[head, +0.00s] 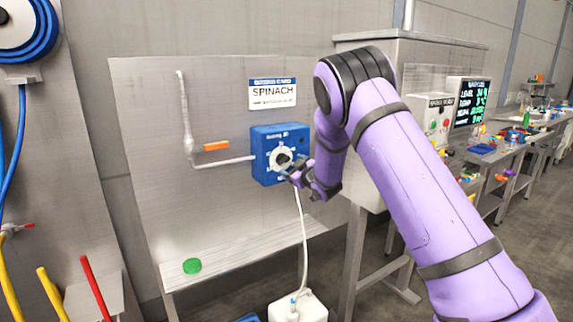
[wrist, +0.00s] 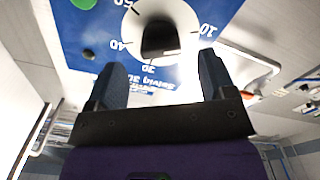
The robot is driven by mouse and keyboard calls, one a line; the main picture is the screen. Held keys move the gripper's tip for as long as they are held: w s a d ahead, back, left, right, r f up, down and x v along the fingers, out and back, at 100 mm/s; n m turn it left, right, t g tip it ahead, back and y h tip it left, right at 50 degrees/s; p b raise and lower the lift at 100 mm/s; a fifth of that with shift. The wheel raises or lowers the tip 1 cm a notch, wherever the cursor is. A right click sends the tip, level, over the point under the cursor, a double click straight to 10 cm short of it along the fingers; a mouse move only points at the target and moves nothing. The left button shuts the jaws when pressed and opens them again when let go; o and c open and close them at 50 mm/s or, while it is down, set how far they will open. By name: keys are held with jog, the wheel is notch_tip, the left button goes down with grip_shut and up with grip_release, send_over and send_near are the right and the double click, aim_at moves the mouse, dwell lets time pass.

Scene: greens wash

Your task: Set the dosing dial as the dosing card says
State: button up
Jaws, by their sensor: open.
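The dosing card (head: 272,94) is on the backboard and reads SPINACH; its small lower line is too small to read. Below it is the blue dosing box (head: 262,138) with a white dial face and a dark knob (head: 283,159). In the wrist view the dark knob (wrist: 160,40) is just ahead of my gripper (wrist: 158,68), roughly centred between the fingers. Upside-down scale numbers, among them 50, 40 and 10, show around it. My gripper (head: 297,174) is open, with no visible contact on the knob. Which mark the knob points to, I cannot tell.
A pipe with an orange handle (head: 216,146) runs to the box's left side. A green puck (head: 192,266) lies on the shelf below. A white hose hangs down to a white canister (head: 298,306). A steel cabinet (head: 385,120) stands close on the right, behind my arm.

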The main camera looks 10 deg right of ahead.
aim_at(284, 161)
jog(key=x, duration=0.4)
jog(key=shift+w+a, duration=0.1)
jog(key=shift+w, duration=0.15)
jog(key=c, duration=0.9)
